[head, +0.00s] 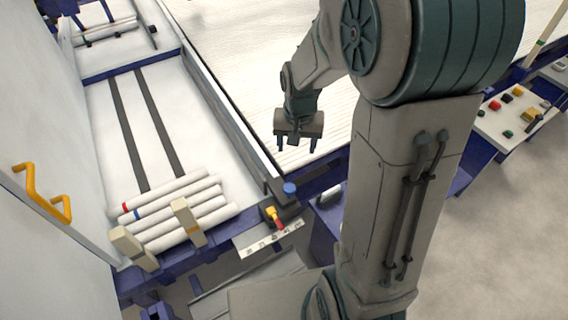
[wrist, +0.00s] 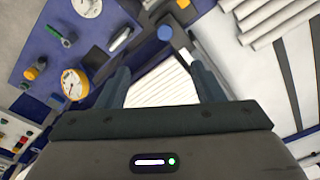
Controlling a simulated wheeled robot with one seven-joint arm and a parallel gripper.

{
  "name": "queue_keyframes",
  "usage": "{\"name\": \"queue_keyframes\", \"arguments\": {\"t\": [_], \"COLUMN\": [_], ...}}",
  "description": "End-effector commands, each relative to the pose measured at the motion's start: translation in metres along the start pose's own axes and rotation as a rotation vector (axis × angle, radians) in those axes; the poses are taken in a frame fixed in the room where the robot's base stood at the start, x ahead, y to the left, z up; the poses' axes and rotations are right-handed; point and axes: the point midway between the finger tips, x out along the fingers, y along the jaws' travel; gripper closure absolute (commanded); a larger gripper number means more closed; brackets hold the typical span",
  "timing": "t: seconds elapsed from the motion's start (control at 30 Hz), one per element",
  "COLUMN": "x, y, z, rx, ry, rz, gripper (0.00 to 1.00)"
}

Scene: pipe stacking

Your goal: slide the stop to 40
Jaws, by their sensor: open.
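A yellow piece with a red tip (head: 273,215) sits above a pale marked scale strip (head: 262,243) at the front right corner of the pipe bed; I take it for the stop. The marks are too small to read, so its setting cannot be told. A round blue knob (head: 290,189) stands just behind it, and also shows in the wrist view (wrist: 165,33). My gripper (head: 297,147) is open and empty, pointing down, above and behind the knob, apart from it. In the wrist view its two fingers (wrist: 158,75) are spread with nothing between.
Several white pipes (head: 180,207) lie on the bed, with cream posts (head: 187,222) at its front. A dark rail (head: 235,120) edges the bed. A yellow-rimmed gauge (wrist: 75,84) shows on a blue panel. A button console (head: 510,115) stands at right.

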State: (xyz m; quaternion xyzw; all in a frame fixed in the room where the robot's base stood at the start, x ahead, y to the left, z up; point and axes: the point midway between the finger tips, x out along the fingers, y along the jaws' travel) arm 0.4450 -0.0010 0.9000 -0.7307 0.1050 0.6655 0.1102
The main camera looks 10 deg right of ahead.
Motion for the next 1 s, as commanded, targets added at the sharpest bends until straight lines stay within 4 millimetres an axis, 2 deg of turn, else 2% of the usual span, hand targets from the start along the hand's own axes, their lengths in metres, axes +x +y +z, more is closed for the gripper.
{"name": "queue_keyframes", "arguments": {"t": [0.03,0.1,0.3,0.4,0.67,1.0], "x": [0.022,0.046,0.104,0.121,0.144,0.203], "y": [-0.003,-0.006,-0.013,-0.014,-0.015,-0.013], "z": [-0.008,-0.018,-0.035,-0.04,-0.041,-0.035], "rx": [0.022,0.054,0.128,0.15,0.166,0.166], "ry": [-0.021,-0.038,-0.074,-0.082,-0.09,-0.092], "rz": [0.006,0.011,0.023,0.026,0.03,0.03], "gripper": [0.39,0.39,0.39,0.39,0.39,0.39]}}
